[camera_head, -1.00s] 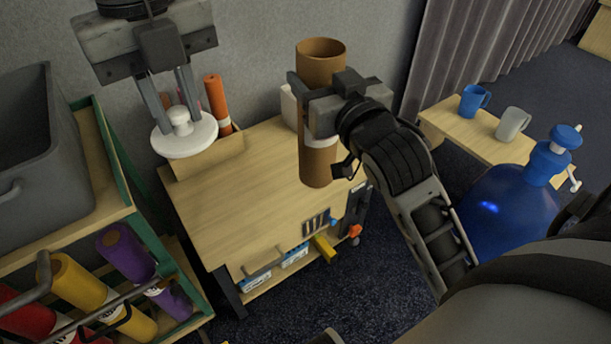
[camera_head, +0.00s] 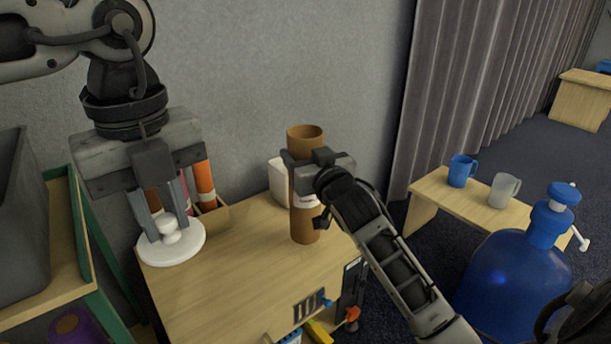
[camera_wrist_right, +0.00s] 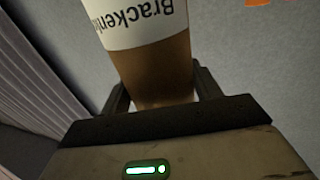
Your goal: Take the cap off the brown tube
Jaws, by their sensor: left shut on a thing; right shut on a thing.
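The brown tube (camera_head: 305,226) stands upright in the head view with its top end open and a white label band. My right gripper (camera_head: 306,168) is shut around its upper part; the tube's side and printed label also fill the right wrist view (camera_wrist_right: 155,65). I cannot tell whether its lower end touches the table. The white cap (camera_head: 188,247), a round disc with a knob, is apart from the tube, to its left. My left gripper (camera_head: 168,222) is shut on the knob.
The wooden table (camera_head: 235,285) has a clear top. A box with orange tubes (camera_head: 204,183) stands at its back, a white container (camera_head: 278,180) behind the brown tube. A grey bin (camera_head: 20,220) is at left. A low bench with mugs (camera_head: 462,170) and a blue bottle (camera_head: 512,285) are at right.

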